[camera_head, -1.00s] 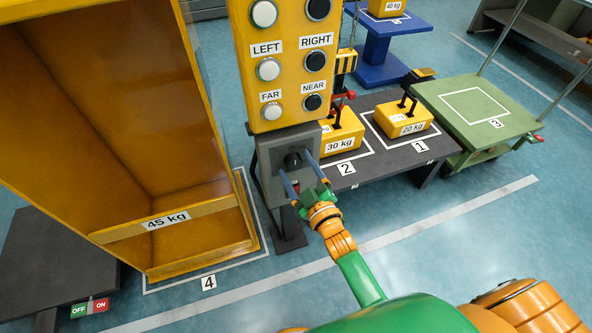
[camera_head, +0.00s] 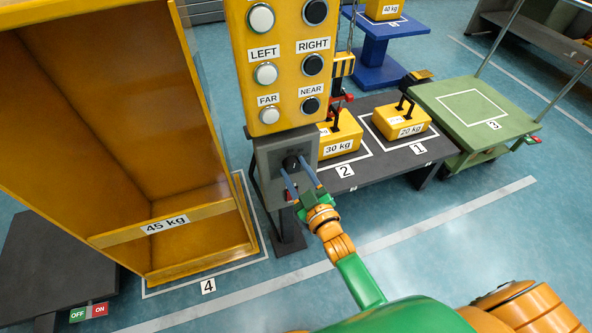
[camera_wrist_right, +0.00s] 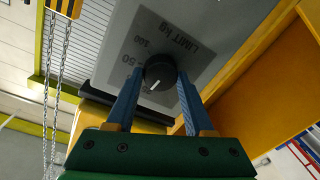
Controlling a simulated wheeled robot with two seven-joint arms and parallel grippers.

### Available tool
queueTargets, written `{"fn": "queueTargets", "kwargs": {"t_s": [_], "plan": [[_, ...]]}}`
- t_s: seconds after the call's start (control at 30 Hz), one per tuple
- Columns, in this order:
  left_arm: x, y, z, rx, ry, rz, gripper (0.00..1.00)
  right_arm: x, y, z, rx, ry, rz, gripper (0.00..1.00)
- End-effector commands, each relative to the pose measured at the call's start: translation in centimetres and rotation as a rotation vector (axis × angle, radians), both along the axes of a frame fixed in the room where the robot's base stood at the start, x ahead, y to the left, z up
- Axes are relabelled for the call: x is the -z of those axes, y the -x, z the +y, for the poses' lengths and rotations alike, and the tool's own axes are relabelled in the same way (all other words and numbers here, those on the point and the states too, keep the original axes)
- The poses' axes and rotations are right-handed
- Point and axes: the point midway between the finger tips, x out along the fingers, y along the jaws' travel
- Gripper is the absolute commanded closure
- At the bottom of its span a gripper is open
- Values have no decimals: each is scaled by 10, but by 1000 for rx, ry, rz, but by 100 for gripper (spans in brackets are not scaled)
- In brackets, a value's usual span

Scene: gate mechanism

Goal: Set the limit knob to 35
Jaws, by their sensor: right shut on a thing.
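The limit knob (camera_wrist_right: 159,71) is a round black knob with a white pointer mark on a grey panel labelled LIMIT kg. In the wrist view its pointer aims down and to the left; the printed 50 and 100 sit to the left of it. In the head view the knob (camera_head: 291,160) is small and dark on the grey box (camera_head: 268,158) below the button panel. My right gripper (camera_head: 292,166) is shut on the knob, one blue finger on each side. My left gripper is not in view.
The yellow button panel (camera_head: 287,101) rises above the grey box. A large yellow 45 kg bin (camera_head: 110,226) stands close on the left. A dark bench (camera_head: 400,155) with 30 kg and 20 kg weights is to the right. Open floor lies in front.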

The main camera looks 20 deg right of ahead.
Motion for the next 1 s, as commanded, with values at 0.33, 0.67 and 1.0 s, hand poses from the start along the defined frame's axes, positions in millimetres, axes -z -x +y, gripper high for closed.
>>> {"fn": "queueTargets", "kwargs": {"t_s": [0.33,0.67,1.0], "plan": [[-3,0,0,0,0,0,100,1,0,0,0,-272,12,100],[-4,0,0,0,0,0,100,1,0,-1,0,-465,17,100],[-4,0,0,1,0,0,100,1,0,0,0,-541,20,100]]}}
